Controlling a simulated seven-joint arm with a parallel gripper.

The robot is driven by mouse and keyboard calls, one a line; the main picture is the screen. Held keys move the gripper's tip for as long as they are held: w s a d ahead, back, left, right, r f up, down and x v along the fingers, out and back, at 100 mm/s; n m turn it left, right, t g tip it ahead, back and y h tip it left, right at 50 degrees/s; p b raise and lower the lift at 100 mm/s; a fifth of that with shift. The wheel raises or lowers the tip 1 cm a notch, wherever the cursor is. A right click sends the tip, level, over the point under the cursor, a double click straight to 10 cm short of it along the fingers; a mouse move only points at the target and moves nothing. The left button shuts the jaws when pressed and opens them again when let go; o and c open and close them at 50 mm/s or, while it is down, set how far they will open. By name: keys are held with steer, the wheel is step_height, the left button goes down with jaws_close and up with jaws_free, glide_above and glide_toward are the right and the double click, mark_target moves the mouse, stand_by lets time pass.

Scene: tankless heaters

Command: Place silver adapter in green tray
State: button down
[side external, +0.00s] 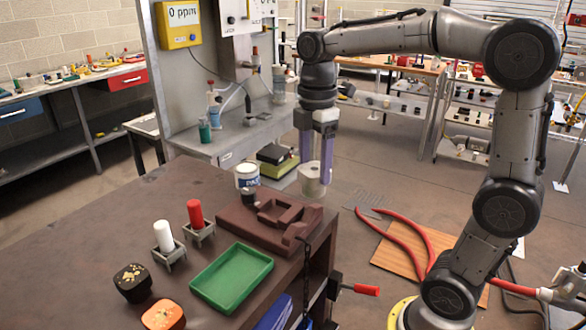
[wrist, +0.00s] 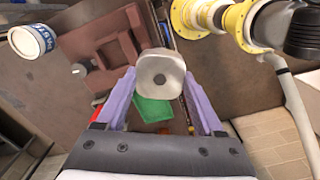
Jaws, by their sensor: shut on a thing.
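The silver adapter (side external: 311,180), a short pale metal piece, is between the purple fingers of my gripper (side external: 315,171). My gripper is shut on it and holds it in the air above the far right part of the brown table. In the wrist view the adapter (wrist: 160,72) shows a rounded end with a dark central hole. The green tray (side external: 232,277) is empty and lies on the table near its front edge, below and to the left of my gripper. In the wrist view the adapter partly hides the tray (wrist: 152,112).
A brown block fixture (side external: 268,222) lies between tray and gripper. A white can (side external: 247,177) stands behind it. Red (side external: 195,213) and white (side external: 163,236) cylinders stand in holders left of the tray, with black (side external: 132,282) and orange (side external: 163,315) pieces nearer.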

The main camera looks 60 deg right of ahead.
steer(key=s, duration=0.1)
steer(key=s+r, duration=0.1)
steer(key=shift+s+a+r, duration=0.2)
steer(key=shift+s, duration=0.1)
steer(key=shift+w+r, duration=0.15)
steer(key=shift+w, duration=0.05)
steer(key=w+a+f+n, duration=0.2)
steer(key=w+a+f, duration=0.25)
steer(key=a, duration=0.45)
steer(key=w+a+f+n, duration=0.35)
steer(key=w+a, duration=0.25)
steer(key=a, duration=0.2)
steer(key=shift+m, duration=0.35)
steer(key=shift+w+f, duration=0.15)
steer(key=shift+f, duration=3.25)
steer(key=shift+f, duration=0.6)
jaws_free()
